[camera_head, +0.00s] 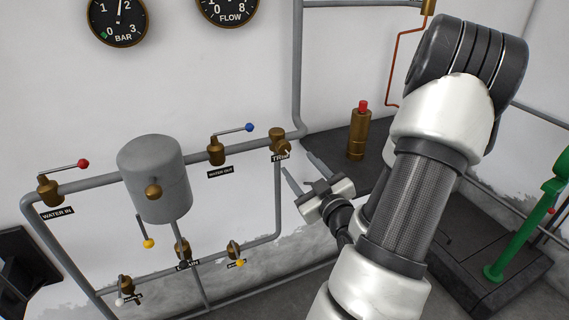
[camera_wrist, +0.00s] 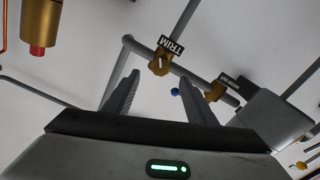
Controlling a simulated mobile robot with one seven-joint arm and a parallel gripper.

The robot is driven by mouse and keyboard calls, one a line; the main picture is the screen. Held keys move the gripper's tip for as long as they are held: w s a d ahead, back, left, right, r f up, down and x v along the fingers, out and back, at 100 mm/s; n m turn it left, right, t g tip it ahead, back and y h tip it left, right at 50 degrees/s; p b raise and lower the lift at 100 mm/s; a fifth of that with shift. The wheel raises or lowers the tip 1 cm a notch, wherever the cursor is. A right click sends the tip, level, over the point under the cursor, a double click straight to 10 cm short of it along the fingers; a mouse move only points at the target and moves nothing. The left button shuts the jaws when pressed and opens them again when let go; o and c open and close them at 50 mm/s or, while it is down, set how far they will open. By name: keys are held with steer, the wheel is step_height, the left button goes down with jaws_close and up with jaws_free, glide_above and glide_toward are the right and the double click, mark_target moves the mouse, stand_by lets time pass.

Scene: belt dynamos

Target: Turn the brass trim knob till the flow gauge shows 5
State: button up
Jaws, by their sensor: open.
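The brass trim knob (camera_head: 278,143) sits on the pipe by the wall, with a TRIM label partly hidden below it in the head view. In the wrist view the knob (camera_wrist: 160,63) shows a white pointer line and lies beyond the fingertips, between them in the picture. My gripper (camera_head: 301,170) is open and empty, just right of and below the knob, apart from it. Its two fingers also show in the wrist view (camera_wrist: 160,82). The flow gauge (camera_head: 228,6) is at the top of the head view, cut off by the frame edge; its needle reading cannot be told.
A bar gauge (camera_head: 118,18) hangs left of the flow gauge. The water-out valve (camera_head: 216,152) with a blue-tipped lever is left of the knob. A grey tank (camera_head: 155,180), pipes and other valves stand further left. A brass cylinder with a red top (camera_head: 357,135) stands right.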

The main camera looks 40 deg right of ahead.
mark_target(285, 150)
steer(key=b+x, duration=0.2)
steer(key=x, duration=0.8)
steer(key=shift+a, duration=0.2)
steer(key=c, duration=1)
